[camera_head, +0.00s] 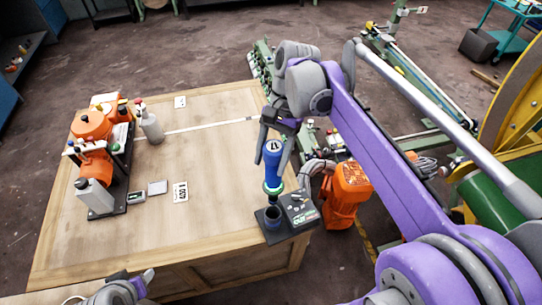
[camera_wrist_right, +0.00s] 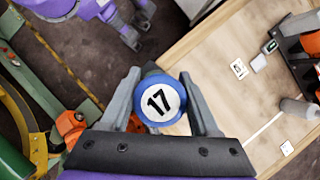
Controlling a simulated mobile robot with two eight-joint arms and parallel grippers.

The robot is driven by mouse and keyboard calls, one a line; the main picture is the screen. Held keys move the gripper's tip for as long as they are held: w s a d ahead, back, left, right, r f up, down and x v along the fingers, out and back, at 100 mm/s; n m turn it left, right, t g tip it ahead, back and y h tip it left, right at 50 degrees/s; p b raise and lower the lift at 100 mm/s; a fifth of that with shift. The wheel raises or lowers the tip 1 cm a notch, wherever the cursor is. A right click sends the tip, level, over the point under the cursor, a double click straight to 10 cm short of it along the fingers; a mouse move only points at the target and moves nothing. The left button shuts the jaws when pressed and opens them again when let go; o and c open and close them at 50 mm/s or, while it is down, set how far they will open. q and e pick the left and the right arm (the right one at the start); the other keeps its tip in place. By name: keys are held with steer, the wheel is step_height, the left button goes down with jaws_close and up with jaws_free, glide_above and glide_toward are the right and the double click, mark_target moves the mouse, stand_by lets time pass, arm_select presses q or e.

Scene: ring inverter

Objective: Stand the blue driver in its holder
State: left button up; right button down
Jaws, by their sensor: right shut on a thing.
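The blue driver (camera_head: 272,160) is upright at the right side of the wooden table, with a green band near its lower end. My right gripper (camera_head: 273,150) is shut on its handle from above. In the right wrist view, the driver's round end cap (camera_wrist_right: 159,101), white with a 17, shows between the fingers. Below the driver is a dark holder (camera_head: 272,217) with a round cup on a black base. The driver's lower end lines up with the cup; I cannot tell whether it is inside. My left gripper (camera_head: 143,282) is at the bottom left, its fingers unclear.
A black box marked OUT (camera_head: 300,208) stands beside the cup. An orange machine on a black base (camera_head: 121,150) and a grey bottle (camera_head: 151,125) are on the table's left. Small cards and boxes lie near it. The middle of the wooden table (camera_head: 215,160) is clear.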

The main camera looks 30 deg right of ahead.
mark_target(271, 189)
step_height(271, 189, down, 14)
steer(key=b, duration=0.7)
steer(key=shift+r, duration=0.25)
arm_select(q)
steer(key=s+f+b, duration=0.2)
steer(key=s+f, duration=0.1)
steer(key=f, duration=0.8)
steer(key=shift+s+f+g, duration=0.2)
steer(key=shift+f+g, duration=0.1)
steer(key=shift+g, duration=0.1)
arm_select(e)
steer(key=shift+f, duration=1.4)
arm_select(q)
steer(key=shift+f, duration=0.1)
arm_select(e)
steer(key=shift+f, duration=0.15)
steer(key=shift+c, duration=0.2)
jaws_free()
